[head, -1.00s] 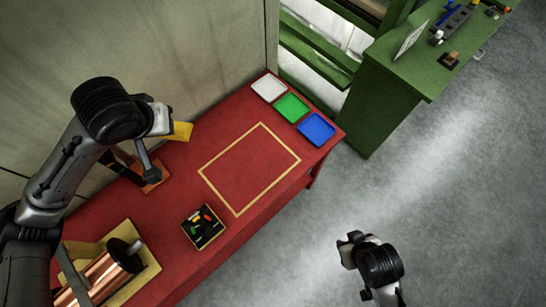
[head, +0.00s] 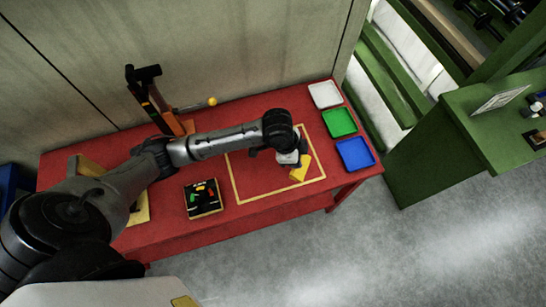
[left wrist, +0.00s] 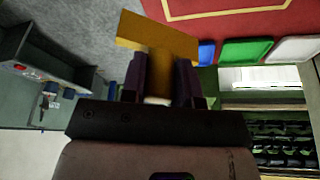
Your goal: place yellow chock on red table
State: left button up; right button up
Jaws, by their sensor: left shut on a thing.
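The yellow chock (head: 299,174) is held by my left gripper (head: 291,160) over the yellow-outlined square on the red table (head: 232,110). In the left wrist view the chock (left wrist: 150,35) sits between the two dark fingers of my left gripper (left wrist: 160,78), which are shut on it. The red table (left wrist: 235,22) shows beyond it at the top. Whether the chock touches the tabletop cannot be told. The outlined square (head: 234,182) has nothing else visible in it; my arm covers part of it. My right gripper is not in view.
White (head: 325,95), green (head: 340,122) and blue (head: 355,154) trays line the table's right end. A black box with coloured pieces (head: 203,198) lies left of the square. An orange-based stand (head: 180,125) stands at the back. A green bench (head: 440,150) is to the right.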

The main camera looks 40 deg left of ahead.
pick_arm(q)
jog(key=shift+m, duration=0.5)
jog(key=shift+w+a+f+b, duration=0.15)
jog(key=shift+a+f, duration=1.8)
jog(key=shift+f, duration=0.35)
jog(key=shift+w+a+f+b, duration=0.1)
jog(key=shift+a+f+b, duration=0.1)
jog(key=shift+a+f, duration=1.95)
jog(key=shift+w+a+f+b, duration=0.15)
jog(key=shift+a+f, duration=1.6)
jog(key=shift+f, duration=0.7)
jog(key=o, duration=1)
jog(key=shift+f, duration=0.1)
